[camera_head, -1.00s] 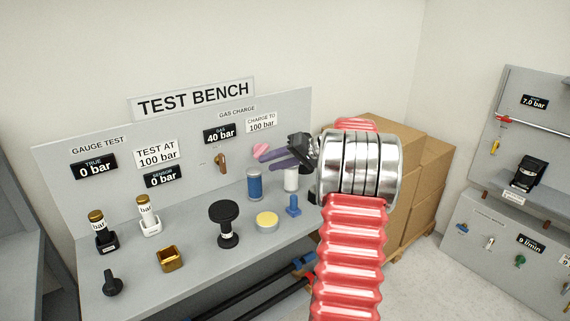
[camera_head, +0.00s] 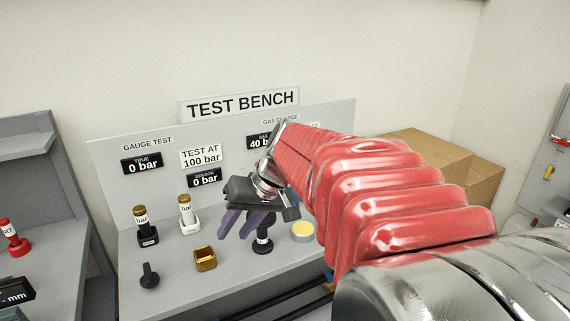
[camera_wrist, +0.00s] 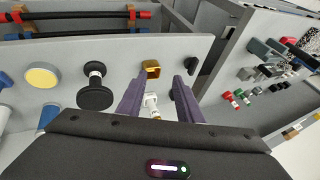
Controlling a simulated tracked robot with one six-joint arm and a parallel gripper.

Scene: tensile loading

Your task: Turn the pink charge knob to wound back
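The pink charge knob is in neither current view; my arm covers the gas charge part of the panel in the head view. My gripper (camera_head: 240,230) is open and empty above the middle of the test bench (camera_head: 180,285), its two purple fingers pointing down and left. In the wrist view its fingers (camera_wrist: 162,80) stand apart with nothing gripped.
On the bench stand two gold-capped gauges (camera_head: 141,222) (camera_head: 186,210), a gold square cup (camera_head: 205,258), a black knob (camera_head: 149,275), a black round-topped post (camera_wrist: 96,92) and a yellow-topped disc (camera_head: 303,231). Cardboard boxes (camera_head: 430,155) stand to the right.

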